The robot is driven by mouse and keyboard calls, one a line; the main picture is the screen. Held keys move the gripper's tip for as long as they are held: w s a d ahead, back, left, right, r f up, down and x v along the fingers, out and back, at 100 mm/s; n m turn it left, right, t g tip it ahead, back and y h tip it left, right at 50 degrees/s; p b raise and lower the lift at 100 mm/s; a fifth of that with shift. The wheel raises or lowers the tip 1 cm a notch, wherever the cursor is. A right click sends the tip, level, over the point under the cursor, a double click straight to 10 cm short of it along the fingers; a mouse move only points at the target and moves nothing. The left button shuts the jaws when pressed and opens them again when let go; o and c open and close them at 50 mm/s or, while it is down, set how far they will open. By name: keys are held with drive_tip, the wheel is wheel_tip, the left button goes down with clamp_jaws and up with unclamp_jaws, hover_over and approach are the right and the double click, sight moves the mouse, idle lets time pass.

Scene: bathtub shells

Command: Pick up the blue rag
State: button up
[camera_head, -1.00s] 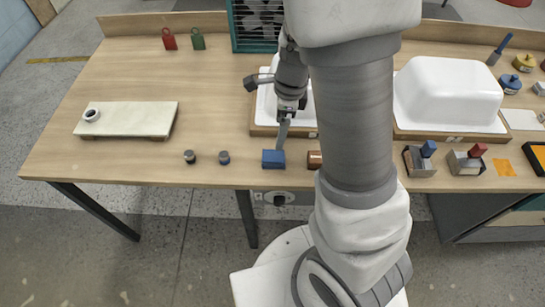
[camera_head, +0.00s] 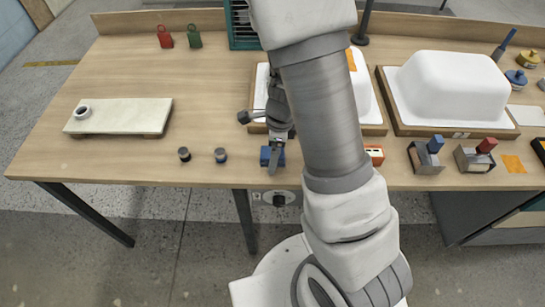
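The blue rag (camera_head: 265,156) is a small folded, block-like blue piece near the front edge of the wooden table. My gripper (camera_head: 275,165) points down at it, and a grey finger covers the middle of the rag, with blue showing on both sides. The rag appears to rest on the table. Whether the fingers are closed on it or only beside it cannot be told from this view.
Two small dark cylinders (camera_head: 202,156) stand left of the rag. An orange-and-white box (camera_head: 374,154) lies to the right, past my arm. White tub shells (camera_head: 452,86) on wooden bases stand behind.

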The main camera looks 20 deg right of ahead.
sight(270, 152)
drive_tip(key=c, duration=1.5)
drive_tip(key=shift+o, duration=0.2)
drive_tip(key=shift+r, duration=0.15)
wheel_tip(270, 152, up, 4)
drive_tip(key=shift+r+p, duration=0.2)
drive_tip(key=shift+p, duration=0.95)
drive_tip(key=d+r+p, duration=0.1)
drive_tip(key=d+r, duration=0.5)
drive_tip(key=d, duration=0.5)
drive_tip(key=shift+s+d+r, duration=0.2)
drive_tip(key=shift+s+d, duration=0.1)
drive_tip(key=shift+s, duration=0.1)
